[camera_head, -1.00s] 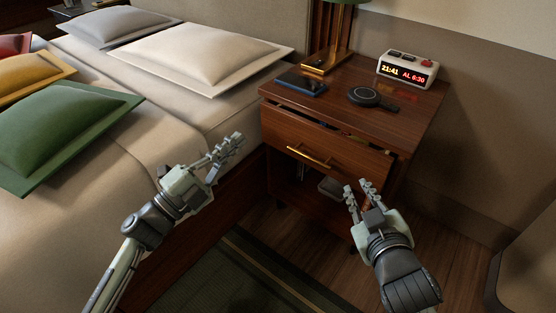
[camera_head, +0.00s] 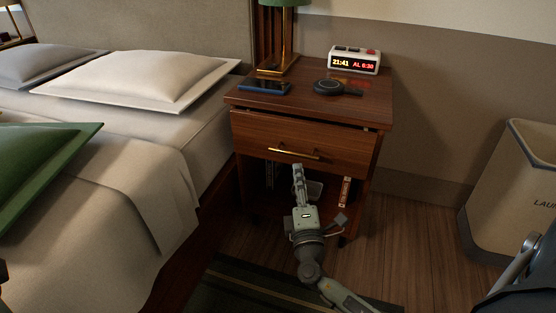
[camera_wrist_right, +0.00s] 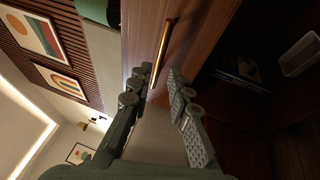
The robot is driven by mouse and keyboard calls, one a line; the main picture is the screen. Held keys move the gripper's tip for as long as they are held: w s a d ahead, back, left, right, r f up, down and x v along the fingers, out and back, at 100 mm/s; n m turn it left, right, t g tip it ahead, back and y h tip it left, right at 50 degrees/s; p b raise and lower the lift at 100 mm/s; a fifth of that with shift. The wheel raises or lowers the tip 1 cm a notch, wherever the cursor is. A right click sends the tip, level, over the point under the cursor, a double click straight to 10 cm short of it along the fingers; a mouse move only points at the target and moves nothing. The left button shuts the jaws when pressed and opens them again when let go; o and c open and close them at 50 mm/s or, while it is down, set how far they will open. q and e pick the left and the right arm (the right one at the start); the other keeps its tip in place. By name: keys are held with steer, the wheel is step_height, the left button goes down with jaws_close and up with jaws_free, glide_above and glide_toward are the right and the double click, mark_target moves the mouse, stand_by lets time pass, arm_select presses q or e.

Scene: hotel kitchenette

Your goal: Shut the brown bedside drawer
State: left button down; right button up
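The brown bedside drawer (camera_head: 318,145) is in the nightstand's upper part, with a brass bar handle (camera_head: 293,154). A thin dark gap shows between its front and the tabletop, so it stands slightly open. My right gripper (camera_head: 298,168) is just below the handle in the head view, fingers pointing at the drawer front. In the right wrist view, the fingers (camera_wrist_right: 160,75) are apart with nothing clearly between them. The brass handle (camera_wrist_right: 164,48) lies just beyond the tips, against the wooden front (camera_wrist_right: 195,35). I cannot tell whether they touch.
An open shelf with books (camera_head: 345,191) is below. The bed (camera_head: 130,165) is left, a laundry bin (camera_head: 515,190) right.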

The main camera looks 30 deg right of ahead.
mark_target(296, 154)
steer(key=x, duration=0.7)
steer(key=shift+w+d, duration=0.25)
steer(key=shift+w, duration=0.1)
steer(key=shift+c, duration=0.5)
jaws_close()
